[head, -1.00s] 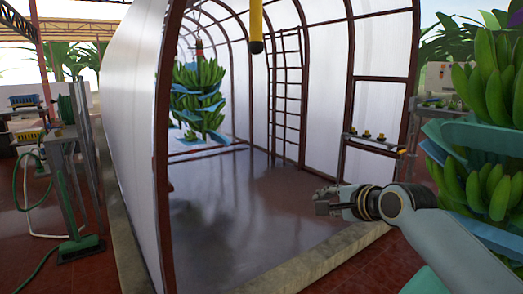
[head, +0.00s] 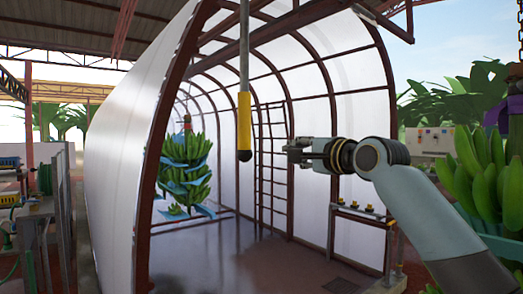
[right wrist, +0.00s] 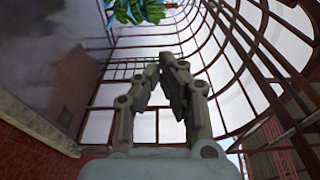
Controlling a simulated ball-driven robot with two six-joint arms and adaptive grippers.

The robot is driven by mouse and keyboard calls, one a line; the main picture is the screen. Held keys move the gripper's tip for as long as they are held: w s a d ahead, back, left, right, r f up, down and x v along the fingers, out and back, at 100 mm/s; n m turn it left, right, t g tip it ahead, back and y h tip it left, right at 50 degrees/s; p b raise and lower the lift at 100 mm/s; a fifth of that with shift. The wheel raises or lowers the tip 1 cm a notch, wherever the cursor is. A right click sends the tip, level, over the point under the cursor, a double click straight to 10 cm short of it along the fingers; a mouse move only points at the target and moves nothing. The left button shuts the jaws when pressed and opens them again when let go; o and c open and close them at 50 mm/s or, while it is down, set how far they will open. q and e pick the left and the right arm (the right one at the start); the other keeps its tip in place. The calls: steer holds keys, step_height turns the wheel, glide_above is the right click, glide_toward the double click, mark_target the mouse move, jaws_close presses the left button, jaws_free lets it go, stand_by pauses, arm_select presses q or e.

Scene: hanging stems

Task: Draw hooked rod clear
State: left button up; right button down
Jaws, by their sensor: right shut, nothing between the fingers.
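A rod (head: 244,70) hangs from above in the head view, grey on its upper length. Its lower end is a yellow grip (head: 244,118) with a dark rounded tip. No hook shows on the part in view; its top runs out of the picture. My right gripper (head: 290,147) is to the right of the yellow grip, a little lower and apart from it in the picture. The right wrist view shows the same gripper (right wrist: 166,60) with its fingertips together and nothing between them. My left gripper is not in view.
A frame tunnel with white sheeting (head: 125,150) stands ahead, with a ladder (head: 271,165) inside. A banana bunch (head: 186,172) with blue sheets hangs in it. Another bunch (head: 483,175) hangs close at right. A low rack (head: 355,215) stands behind my right arm.

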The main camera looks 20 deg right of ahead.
steer(key=p+x, duration=0.2)
steer(key=x, duration=0.8)
steer(key=s+a+p, duration=0.2)
steer(key=a, duration=0.1)
steer(key=shift+s+a, duration=0.15)
steer(key=shift+a, duration=0.05)
